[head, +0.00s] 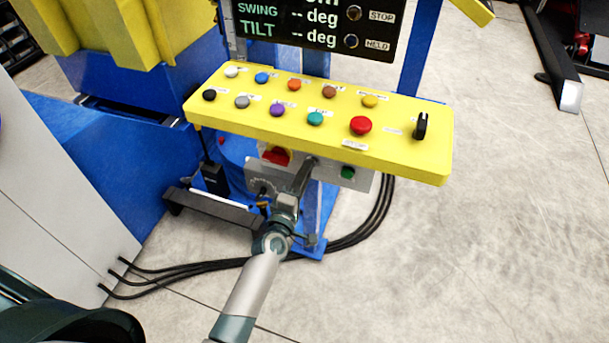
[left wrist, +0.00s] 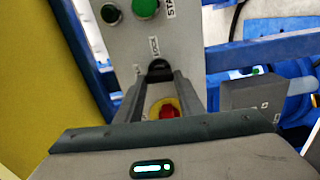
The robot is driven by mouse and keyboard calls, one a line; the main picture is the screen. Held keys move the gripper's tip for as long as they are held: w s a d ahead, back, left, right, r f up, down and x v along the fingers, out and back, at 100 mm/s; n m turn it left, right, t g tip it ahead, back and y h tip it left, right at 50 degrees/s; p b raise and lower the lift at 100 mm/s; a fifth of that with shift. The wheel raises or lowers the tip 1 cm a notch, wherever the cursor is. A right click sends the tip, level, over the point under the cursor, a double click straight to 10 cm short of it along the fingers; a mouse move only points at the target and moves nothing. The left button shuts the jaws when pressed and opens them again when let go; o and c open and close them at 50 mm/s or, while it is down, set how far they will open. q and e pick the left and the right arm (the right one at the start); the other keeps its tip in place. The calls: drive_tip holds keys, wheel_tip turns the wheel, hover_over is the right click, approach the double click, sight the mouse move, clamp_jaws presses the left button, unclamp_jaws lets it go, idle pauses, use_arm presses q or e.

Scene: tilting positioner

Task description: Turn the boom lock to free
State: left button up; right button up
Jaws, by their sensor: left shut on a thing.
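My left gripper (head: 311,163) reaches up to the front of a grey control box (head: 362,182) under the yellow button panel (head: 320,140). In the left wrist view its fingertips (left wrist: 159,76) are closed on a small black knob (left wrist: 158,66), which appears to be the boom lock. A small label (left wrist: 154,46) stands beside the knob, too blurred to read. The fingers cover the sides of the knob, so its exact setting cannot be told. In the head view the knob is hidden by the gripper. My right gripper is not in view.
The panel overhangs the box closely and carries several coloured buttons and a black selector (head: 421,126). Black cables (head: 190,267) lie on the floor.

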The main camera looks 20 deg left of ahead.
use_arm(q)
drive_tip(key=shift+n, duration=0.4)
drive_tip(key=o, duration=1.1)
drive_tip(key=shift+c, duration=0.2)
